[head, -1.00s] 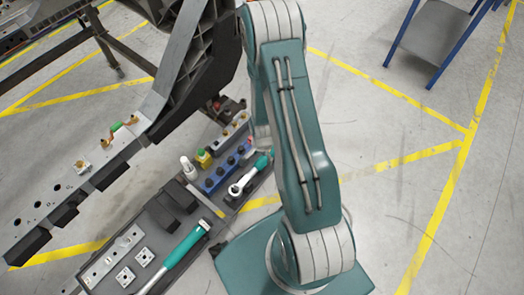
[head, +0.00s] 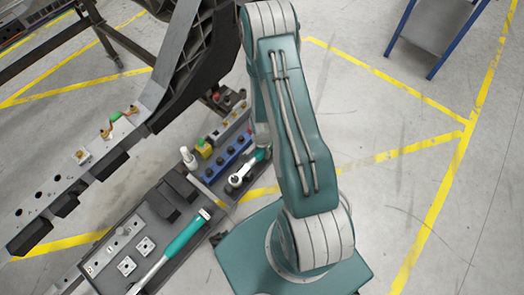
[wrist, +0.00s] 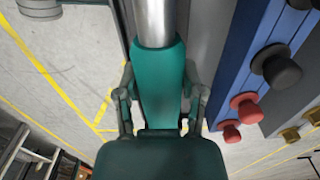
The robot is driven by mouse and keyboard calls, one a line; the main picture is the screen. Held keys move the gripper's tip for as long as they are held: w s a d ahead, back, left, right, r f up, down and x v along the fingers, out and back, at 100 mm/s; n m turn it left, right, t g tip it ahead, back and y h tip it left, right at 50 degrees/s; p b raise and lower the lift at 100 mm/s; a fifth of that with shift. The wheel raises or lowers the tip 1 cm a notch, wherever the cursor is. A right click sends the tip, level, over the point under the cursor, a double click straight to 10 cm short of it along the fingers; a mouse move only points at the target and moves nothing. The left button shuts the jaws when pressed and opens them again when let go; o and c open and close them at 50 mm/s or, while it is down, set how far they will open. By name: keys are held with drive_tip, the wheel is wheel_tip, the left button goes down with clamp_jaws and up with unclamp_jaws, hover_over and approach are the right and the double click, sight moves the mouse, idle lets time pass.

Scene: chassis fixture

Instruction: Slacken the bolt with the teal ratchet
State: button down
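The teal ratchet (head: 236,181) shows a silver head and a teal handle by the blue socket rack in the head view. In the wrist view its handle (wrist: 160,85) lies between the fingers of my gripper (wrist: 162,98), which look closed against both sides. The silver shank runs out at the top edge. My arm hides most of my gripper in the head view. The chassis beam (head: 52,190) at left carries several brass-coloured bolts or fittings, one of them (head: 81,156) near its middle and another (head: 107,132) farther up. Which is the task's bolt I cannot tell.
The blue rack (head: 228,160) with dark knobs stands close beside the ratchet; red knobs (wrist: 245,104) show in the wrist view. A grey tray (head: 150,215) holds a teal-handled tool (head: 186,234) and small plates. A blue-legged stand (head: 432,35) is at upper right. Floor at right is clear.

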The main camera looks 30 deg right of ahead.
drive_tip(key=shift+r, duration=3.5)
drive_tip(key=shift+w, duration=0.1)
